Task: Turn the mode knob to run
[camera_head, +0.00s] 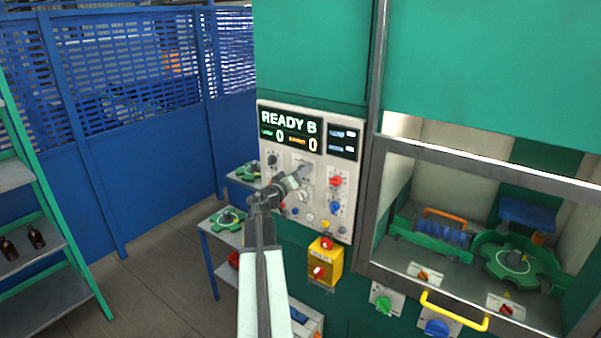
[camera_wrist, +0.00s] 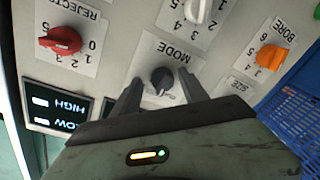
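The mode knob (camera_wrist: 162,79) is a small dark knob on a white plate (camera_wrist: 143,52) marked MODE, which appears upside down in the wrist view. My gripper (camera_wrist: 159,77) is open, with one finger on each side of the knob and visible gaps between. I cannot tell whether the fingertips reach past the knob's face. The knob's position labels are too small or hidden to read. In the head view my gripper (camera_head: 298,178) is at the upper middle of the control panel (camera_head: 310,222) and covers the mode knob there.
Close by are a red rejects knob (camera_wrist: 62,41), a pale grey knob (camera_wrist: 197,10) and an orange bore knob (camera_wrist: 271,56). A yellow box (camera_head: 325,262) with red controls juts out below the panel. A glazed machine bay (camera_head: 480,230) is at right.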

